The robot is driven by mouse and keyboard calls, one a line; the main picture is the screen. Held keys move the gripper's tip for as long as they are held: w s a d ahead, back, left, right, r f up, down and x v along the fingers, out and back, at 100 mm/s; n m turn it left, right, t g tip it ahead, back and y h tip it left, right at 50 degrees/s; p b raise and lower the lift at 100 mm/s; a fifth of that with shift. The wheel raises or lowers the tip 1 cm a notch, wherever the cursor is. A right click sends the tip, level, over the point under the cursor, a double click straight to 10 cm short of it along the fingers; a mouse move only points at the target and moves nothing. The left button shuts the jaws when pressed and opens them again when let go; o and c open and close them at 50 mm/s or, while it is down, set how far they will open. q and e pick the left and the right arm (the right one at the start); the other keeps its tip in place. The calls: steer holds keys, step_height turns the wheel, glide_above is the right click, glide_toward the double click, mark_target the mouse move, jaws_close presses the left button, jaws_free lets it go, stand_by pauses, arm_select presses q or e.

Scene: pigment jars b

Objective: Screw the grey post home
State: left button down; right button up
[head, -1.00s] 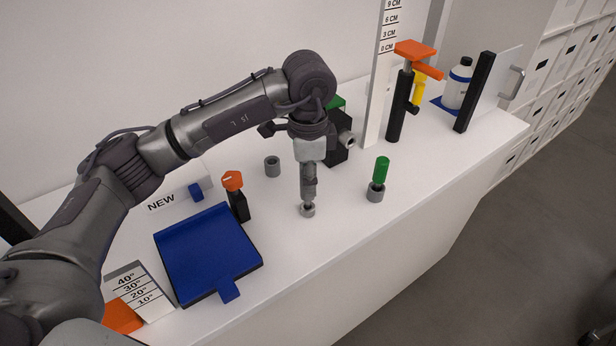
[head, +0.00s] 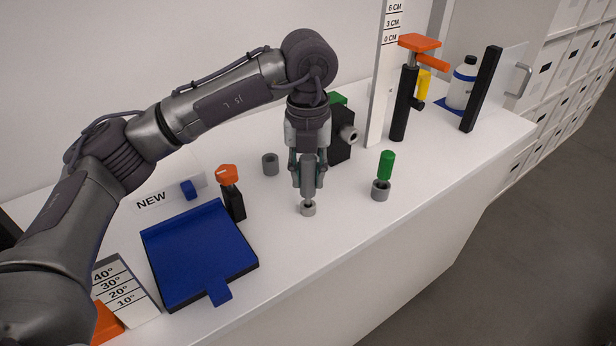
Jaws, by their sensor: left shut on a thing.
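The grey post (head: 308,180) stands upright with its lower end at a small grey socket (head: 308,210) on the white bench, near the middle of the head view. My left gripper (head: 308,170) points straight down over it and is shut on the post, with a finger on each side. The fingers cover part of the post. How deep its lower end sits in the socket cannot be told. My right gripper is not in view.
A green post (head: 386,165) stands in a grey socket (head: 381,191) to the right. An empty-looking grey collar (head: 270,164) is behind left. The bench front edge is near.

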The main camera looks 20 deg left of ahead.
arm_select(q)
steer(key=shift+m, duration=0.6)
steer(key=c, duration=0.8)
jaws_free()
steer(key=shift+r, duration=0.15)
